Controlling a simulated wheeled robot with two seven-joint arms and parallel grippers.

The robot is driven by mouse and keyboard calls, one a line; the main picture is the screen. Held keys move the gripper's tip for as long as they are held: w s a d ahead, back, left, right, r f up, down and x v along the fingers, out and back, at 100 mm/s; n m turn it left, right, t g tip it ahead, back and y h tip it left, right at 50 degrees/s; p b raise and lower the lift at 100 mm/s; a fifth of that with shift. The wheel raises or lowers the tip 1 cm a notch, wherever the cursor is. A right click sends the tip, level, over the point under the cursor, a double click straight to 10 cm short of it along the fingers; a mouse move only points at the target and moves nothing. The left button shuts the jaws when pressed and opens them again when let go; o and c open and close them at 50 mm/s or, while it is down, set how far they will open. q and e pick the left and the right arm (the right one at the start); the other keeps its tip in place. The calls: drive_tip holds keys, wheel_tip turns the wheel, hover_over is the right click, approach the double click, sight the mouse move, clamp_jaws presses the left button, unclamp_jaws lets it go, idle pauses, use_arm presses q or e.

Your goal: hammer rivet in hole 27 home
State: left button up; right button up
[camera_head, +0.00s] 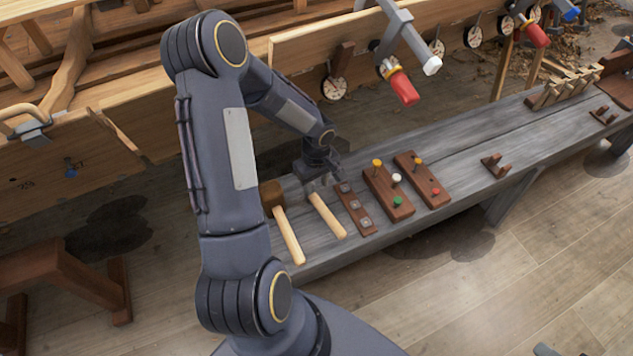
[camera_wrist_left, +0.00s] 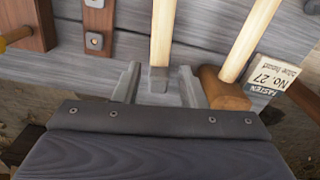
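Two hammers lie on the grey bench. One is a mallet with a brown wooden head (camera_head: 271,194) and pale handle; it also shows in the wrist view (camera_wrist_left: 222,90). The other has a pale handle (camera_head: 328,216) and a small metal head (camera_wrist_left: 159,80). My left gripper (camera_head: 318,178) is low over the bench at the metal-headed hammer. In the wrist view its fingers (camera_wrist_left: 158,84) stand apart on either side of that head, with gaps. A blue rivet (camera_head: 70,173) sits beside the mark 27 on the hull plank at left.
A tag reading "FASTEN NO. 27" (camera_wrist_left: 275,75) lies beside the mallet. A brown strip with metal squares (camera_head: 356,207) and two peg blocks (camera_head: 388,193) (camera_head: 423,180) stand right of the hammers. Clamps with red handles (camera_head: 404,88) hang on the upper plank.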

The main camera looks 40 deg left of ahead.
sight(317, 198)
use_arm(q)
wheel_tip(317, 198, down, 7)
drive_tip(key=b, duration=0.4)
drive_tip(key=shift+f+b, duration=0.1)
drive_tip(key=shift+b, duration=0.3)
drive_tip(key=shift+f+b, duration=0.4)
drive_tip(key=shift+c, duration=0.5)
clamp_jaws()
drive_tip(key=shift+r+p, duration=0.3)
drive_tip(key=shift+r, duration=0.4)
idle(0.5)
